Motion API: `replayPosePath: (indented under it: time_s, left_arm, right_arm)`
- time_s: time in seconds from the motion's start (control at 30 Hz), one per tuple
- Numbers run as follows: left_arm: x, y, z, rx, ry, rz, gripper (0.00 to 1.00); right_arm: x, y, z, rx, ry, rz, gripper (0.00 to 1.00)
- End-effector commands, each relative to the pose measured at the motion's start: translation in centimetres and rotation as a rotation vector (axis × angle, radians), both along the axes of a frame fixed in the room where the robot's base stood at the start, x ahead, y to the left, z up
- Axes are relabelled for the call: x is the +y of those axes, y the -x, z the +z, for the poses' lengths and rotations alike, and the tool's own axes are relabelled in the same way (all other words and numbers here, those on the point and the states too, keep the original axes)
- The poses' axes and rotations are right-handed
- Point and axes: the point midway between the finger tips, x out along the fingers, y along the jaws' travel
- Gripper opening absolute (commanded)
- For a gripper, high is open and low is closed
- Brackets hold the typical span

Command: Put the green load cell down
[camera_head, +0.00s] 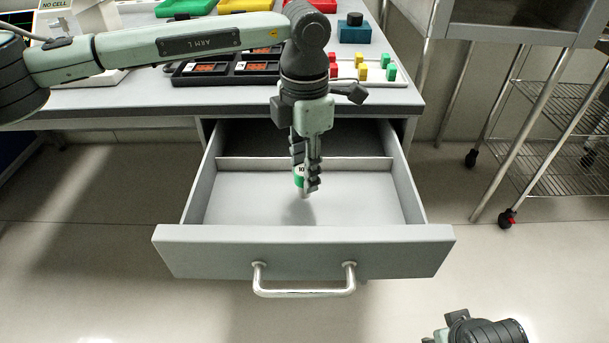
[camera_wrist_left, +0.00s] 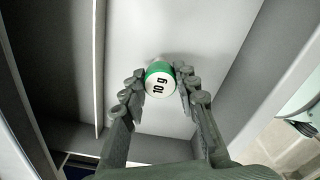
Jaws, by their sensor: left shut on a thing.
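The green load cell (camera_head: 299,177) is a small green and white cylinder, marked "10 g" in the left wrist view (camera_wrist_left: 158,81). My left gripper (camera_head: 306,182) is shut on it, with a finger on each side, as the left wrist view (camera_wrist_left: 160,82) also shows. The gripper points down into the open drawer (camera_head: 240,200). The load cell is over the front compartment, and a shadow lies on the drawer floor near it. I cannot tell whether it touches the floor. A finger hides part of it in the head view. My right gripper is not clearly visible.
The drawer's front panel with a handle (camera_head: 304,290) faces me, and a divider (camera_head: 345,163) crosses behind the front compartment. The desk (camera_head: 150,92) above holds black trays, colored bins and a white tray of colored pieces. A wire-shelf cart (camera_head: 560,95) stands at the right.

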Motion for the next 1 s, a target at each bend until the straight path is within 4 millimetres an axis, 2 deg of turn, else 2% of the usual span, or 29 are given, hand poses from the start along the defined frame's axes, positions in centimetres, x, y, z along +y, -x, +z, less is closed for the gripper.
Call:
replayPosePath:
  time_s: [0.13, 0.27, 0.57, 0.6, 0.7, 0.73, 1.0]
  left_arm:
    - [0.0, 0.0, -2.0, 0.001, 0.000, 0.000, 0.00]
    - [0.0, 0.0, -2.1, -0.001, 0.000, 0.000, 0.00]
    - [0.0, 0.0, -2.4, 0.000, 0.000, 0.000, 0.00]
    - [0.0, 0.0, -2.3, 0.000, 0.000, 0.000, 0.34]
    - [0.0, 0.0, -2.3, 0.000, 0.000, 0.000, 0.47]
    - [0.0, 0.0, -2.3, 0.000, 0.000, 0.000, 0.50]
    - [0.0, 0.0, -2.3, 0.000, 0.000, 0.000, 0.50]
  right_arm:
    - [0.0, -0.2, -0.4, -0.001, -0.003, 0.001, 0.40]
    - [0.0, -0.3, -0.8, 0.003, -0.003, -0.001, 0.40]
    - [0.0, -0.3, -0.4, 0.001, -0.001, -0.001, 0.40]
    - [0.1, -0.3, 0.0, -0.002, -0.001, 0.000, 0.40]
    - [0.2, -0.4, 0.4, -0.010, -0.003, 0.000, 0.40]
    - [0.2, -0.4, 0.4, -0.011, -0.003, 0.000, 0.40]
    - [0.1, 0.1, 0.0, 0.002, -0.001, 0.000, 0.40]
